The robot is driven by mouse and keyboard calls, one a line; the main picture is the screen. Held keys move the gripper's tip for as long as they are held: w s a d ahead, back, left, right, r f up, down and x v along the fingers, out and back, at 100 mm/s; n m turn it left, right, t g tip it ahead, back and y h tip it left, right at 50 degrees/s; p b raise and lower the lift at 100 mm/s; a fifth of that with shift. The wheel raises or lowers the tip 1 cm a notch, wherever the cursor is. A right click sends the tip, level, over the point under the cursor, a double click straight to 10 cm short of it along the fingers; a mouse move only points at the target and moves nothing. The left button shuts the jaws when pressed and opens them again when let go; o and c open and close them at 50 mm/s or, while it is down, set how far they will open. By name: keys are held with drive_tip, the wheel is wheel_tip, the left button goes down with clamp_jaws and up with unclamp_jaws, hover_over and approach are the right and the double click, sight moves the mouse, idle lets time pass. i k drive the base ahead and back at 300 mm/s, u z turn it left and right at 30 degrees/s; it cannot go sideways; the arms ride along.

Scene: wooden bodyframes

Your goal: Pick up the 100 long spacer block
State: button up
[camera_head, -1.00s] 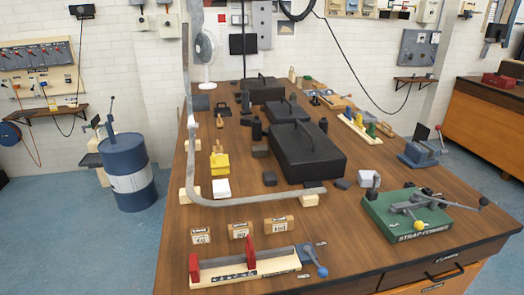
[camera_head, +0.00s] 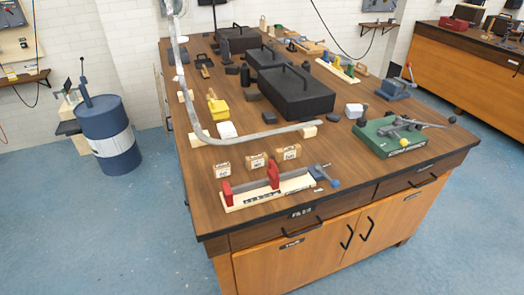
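Three small wooden spacer blocks with white labels stand in a row near the front of the wooden workbench (camera_head: 330,186). The right block (camera_head: 287,155) looks the longest and appears to be the 100 long spacer block, though its print is too small to read surely. The middle block (camera_head: 256,162) and the left block (camera_head: 222,171) stand to its left with gaps between them. My gripper is not in view.
A clamp jig with red jaws (camera_head: 268,185) lies in front of the blocks. A bent grey metal bar (camera_head: 250,134) on wooden supports passes behind them. A green strap former (camera_head: 400,140) stands to the right, and a blue barrel (camera_head: 108,138) stands on the floor at left.

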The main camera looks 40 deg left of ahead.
sight(294, 152)
drive_tip(key=u, duration=1.35)
